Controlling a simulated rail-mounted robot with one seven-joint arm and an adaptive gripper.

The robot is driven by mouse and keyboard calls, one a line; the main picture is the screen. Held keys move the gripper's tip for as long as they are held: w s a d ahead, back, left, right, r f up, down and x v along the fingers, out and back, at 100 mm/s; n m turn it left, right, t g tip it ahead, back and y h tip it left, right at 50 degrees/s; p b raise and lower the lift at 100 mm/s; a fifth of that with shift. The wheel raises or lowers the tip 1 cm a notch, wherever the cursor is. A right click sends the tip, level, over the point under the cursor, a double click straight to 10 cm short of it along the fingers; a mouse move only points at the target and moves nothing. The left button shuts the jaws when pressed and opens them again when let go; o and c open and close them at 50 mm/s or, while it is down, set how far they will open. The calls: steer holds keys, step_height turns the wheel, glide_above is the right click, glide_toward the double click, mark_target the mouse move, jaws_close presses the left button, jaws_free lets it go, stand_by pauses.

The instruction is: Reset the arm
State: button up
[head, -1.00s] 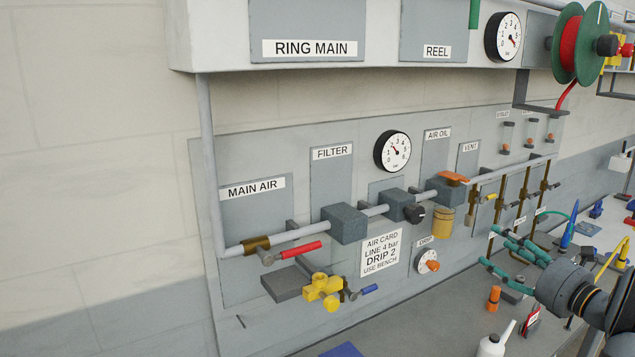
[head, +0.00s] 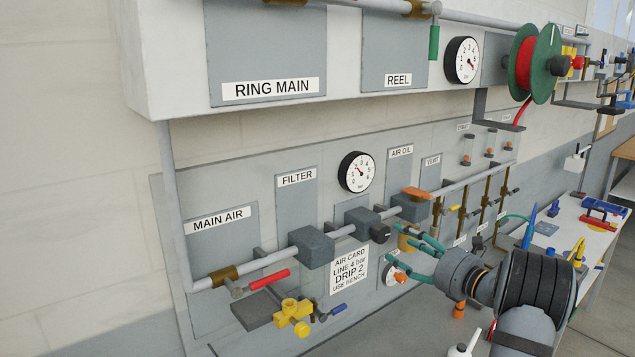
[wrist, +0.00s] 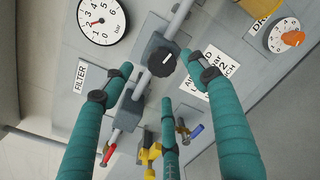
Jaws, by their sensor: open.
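My gripper (head: 422,257) has green fingers and is at the lower right in the head view, in front of the air panel near the drip dial (head: 395,272). In the wrist view, its fingers (wrist: 165,80) are spread apart with nothing between them. The regulator's black knob (wrist: 162,63) shows beyond the fingertips; it also shows in the head view (head: 380,233). The gripper looks apart from the panel. Part of the drip dial is hidden behind the fingers in the head view.
A main air valve with a red handle (head: 268,278) and a yellow fitting (head: 292,312) stick out at the lower left. A white bottle (head: 462,347) stands at the bottom. A green-and-red reel (head: 536,62) hangs upper right. A white bench (head: 570,235) stands at right.

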mark_target(384, 234)
steer(key=x, duration=0.6)
steer(key=shift+w+a, duration=0.1)
steer(key=shift+w, duration=0.1)
steer(key=shift+f, duration=0.1)
